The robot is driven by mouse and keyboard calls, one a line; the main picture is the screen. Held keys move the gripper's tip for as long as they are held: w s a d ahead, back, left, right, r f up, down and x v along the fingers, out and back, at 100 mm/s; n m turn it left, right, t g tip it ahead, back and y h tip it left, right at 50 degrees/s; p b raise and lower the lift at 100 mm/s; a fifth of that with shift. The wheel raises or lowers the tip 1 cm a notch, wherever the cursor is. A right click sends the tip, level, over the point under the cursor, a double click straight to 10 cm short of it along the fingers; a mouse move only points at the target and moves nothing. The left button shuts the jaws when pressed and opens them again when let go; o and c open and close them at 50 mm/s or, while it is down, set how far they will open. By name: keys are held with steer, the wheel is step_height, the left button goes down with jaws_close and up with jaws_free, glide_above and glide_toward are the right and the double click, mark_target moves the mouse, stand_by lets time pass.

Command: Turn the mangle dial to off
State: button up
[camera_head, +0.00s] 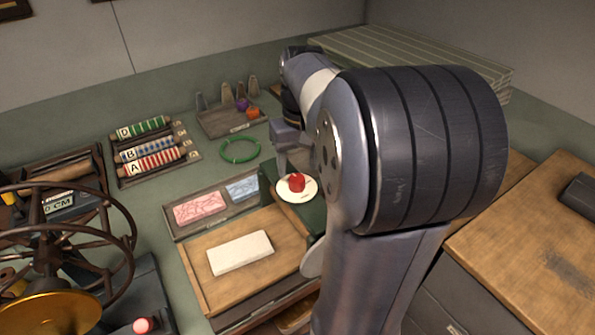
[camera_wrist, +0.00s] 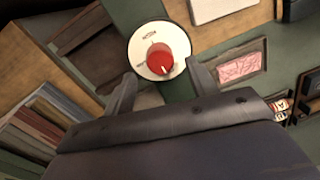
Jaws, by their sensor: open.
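The mangle dial is a white round plate (camera_wrist: 142,70) with a red knob (camera_wrist: 160,57) at its middle, on a dark green housing. It also shows in the head view as a red knob (camera_head: 297,182) on a white plate. In the wrist view a white mark on the knob points toward the bottom of the picture; the small lettering on the plate is too blurred to read. My gripper (camera_wrist: 162,78) is open, with one finger on each side of the dial in that view. No contact with the knob shows. In the head view my arm partly hides the gripper (camera_head: 292,150).
A wooden board with a white block (camera_head: 240,252) lies left of the dial, beside a tray with a pink patterned piece (camera_head: 200,208).

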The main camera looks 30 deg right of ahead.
mark_target(297, 178)
step_height(297, 178, up, 7)
steer(key=shift+d+r, duration=0.15)
steer(key=shift+r, duration=0.05)
stand_by(0.3)
steer(key=f, duration=1.1)
steer(key=shift+a, duration=0.25)
steer(key=shift+m, duration=0.3)
steer(key=shift+r, duration=0.15)
